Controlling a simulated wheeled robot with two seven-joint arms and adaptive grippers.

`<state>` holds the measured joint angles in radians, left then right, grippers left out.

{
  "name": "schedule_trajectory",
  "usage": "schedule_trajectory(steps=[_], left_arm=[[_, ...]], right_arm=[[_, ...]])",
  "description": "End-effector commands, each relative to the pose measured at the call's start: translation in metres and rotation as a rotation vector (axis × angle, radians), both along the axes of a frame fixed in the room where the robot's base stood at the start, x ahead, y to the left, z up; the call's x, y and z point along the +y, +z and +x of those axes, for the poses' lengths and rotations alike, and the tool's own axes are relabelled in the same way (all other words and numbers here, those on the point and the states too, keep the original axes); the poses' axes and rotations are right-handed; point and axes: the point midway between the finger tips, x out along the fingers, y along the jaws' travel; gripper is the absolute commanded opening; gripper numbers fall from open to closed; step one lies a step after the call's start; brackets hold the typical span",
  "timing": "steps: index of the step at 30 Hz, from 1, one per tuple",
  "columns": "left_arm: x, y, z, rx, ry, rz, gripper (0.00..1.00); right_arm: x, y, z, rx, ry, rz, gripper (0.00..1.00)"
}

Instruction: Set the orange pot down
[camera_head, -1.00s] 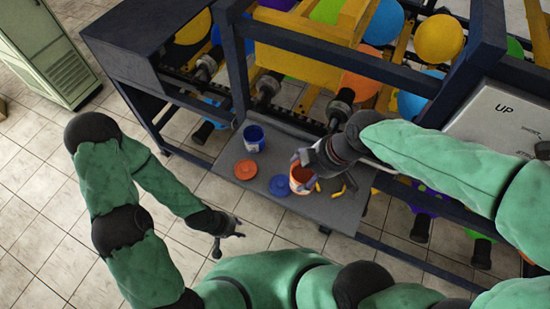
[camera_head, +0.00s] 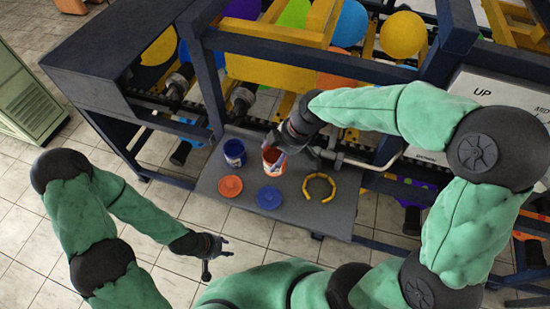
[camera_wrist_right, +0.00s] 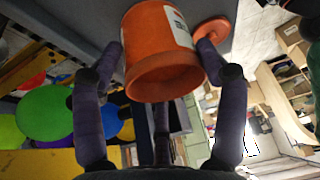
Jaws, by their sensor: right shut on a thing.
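The orange pot (camera_head: 272,165) has a white label and is open at the top. My right gripper (camera_head: 279,150) is shut on it, with fingers on both sides. In the right wrist view the pot (camera_wrist_right: 162,78) sits between the fingers, its mouth towards the camera. It is at the back of the grey shelf (camera_head: 211,191), just right of the blue pot (camera_head: 234,151). I cannot tell if its base touches the shelf. My left gripper (camera_head: 215,257) is open and empty, off the shelf's front left side.
An orange lid (camera_head: 230,187), a blue lid (camera_head: 269,198) and a yellow ring (camera_head: 334,190) lie on the shelf in front of the pots. Dark frame bars (camera_head: 265,45) of the balloon machine stand behind.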

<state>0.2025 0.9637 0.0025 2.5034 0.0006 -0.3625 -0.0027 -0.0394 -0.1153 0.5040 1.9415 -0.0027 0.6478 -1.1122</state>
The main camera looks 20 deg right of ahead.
Motion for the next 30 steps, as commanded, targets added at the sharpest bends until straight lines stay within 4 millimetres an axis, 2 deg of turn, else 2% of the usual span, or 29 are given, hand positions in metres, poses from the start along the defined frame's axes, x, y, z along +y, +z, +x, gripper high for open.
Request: schedule_trajectory(steps=[2,6,11,18,29,30], left_arm=[[0.0,-0.002,0.0,0.0,0.0,0.0,0.4],[0.0,-0.002,0.0,0.0,0.0,0.0,0.4],[0.0,-0.003,0.0,0.0,0.0,0.0,0.4],[0.0,-0.007,0.0,0.0,0.0,0.0,0.4],[0.0,-0.01,0.0,0.0,0.0,0.0,0.4],[0.0,-0.011,0.0,0.0,0.0,0.0,0.4]], right_arm=[[-0.001,-0.011,0.009,0.002,-0.002,0.001,0.31],[-0.001,-0.019,0.017,-0.001,-0.001,0.001,0.31],[-0.001,-0.026,0.022,0.0,-0.001,0.001,0.31],[-0.001,-0.056,0.023,0.001,-0.002,0.0,0.31],[-0.001,-0.06,0.023,-0.002,-0.002,0.0,0.31],[-0.001,-0.061,0.023,-0.001,-0.001,0.001,0.76]])
